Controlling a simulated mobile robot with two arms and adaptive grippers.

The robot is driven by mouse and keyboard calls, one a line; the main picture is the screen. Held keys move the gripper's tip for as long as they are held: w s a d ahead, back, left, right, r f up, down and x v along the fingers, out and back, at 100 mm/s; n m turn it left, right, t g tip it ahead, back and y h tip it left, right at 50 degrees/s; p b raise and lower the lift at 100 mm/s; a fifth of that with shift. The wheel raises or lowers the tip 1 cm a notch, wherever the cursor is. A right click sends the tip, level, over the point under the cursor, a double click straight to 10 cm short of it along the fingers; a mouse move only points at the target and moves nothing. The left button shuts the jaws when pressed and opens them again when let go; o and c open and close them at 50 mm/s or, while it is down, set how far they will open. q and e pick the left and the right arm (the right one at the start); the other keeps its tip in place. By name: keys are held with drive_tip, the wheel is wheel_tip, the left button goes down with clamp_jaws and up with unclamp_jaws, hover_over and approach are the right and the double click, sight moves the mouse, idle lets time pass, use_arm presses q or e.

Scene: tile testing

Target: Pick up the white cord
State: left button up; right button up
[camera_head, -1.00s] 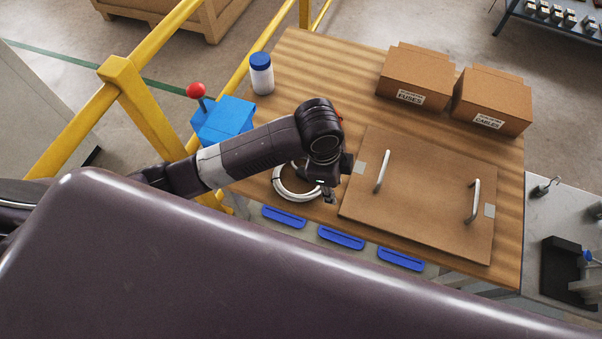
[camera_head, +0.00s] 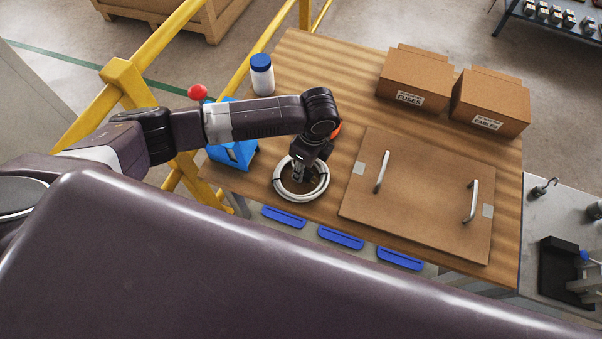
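The white cord (camera_head: 297,196) is a coiled ring lying on the wooden table (camera_head: 335,75), near its front left edge. My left gripper (camera_head: 298,178) points down over the middle of the coil, toward its left inner side. The wrist hides the back right part of the ring. The fingers are small and dark here, and I cannot tell whether they are open or touch the cord. My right gripper is not in view.
A white bottle (camera_head: 262,78) and cardboard boxes (camera_head: 414,80) stand farther back. Yellow rails (camera_head: 140,95) run along the left.

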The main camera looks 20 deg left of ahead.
use_arm(q)
drive_tip(key=shift+f, duration=0.6)
clamp_jaws()
drive_tip(key=shift+r, duration=0.15)
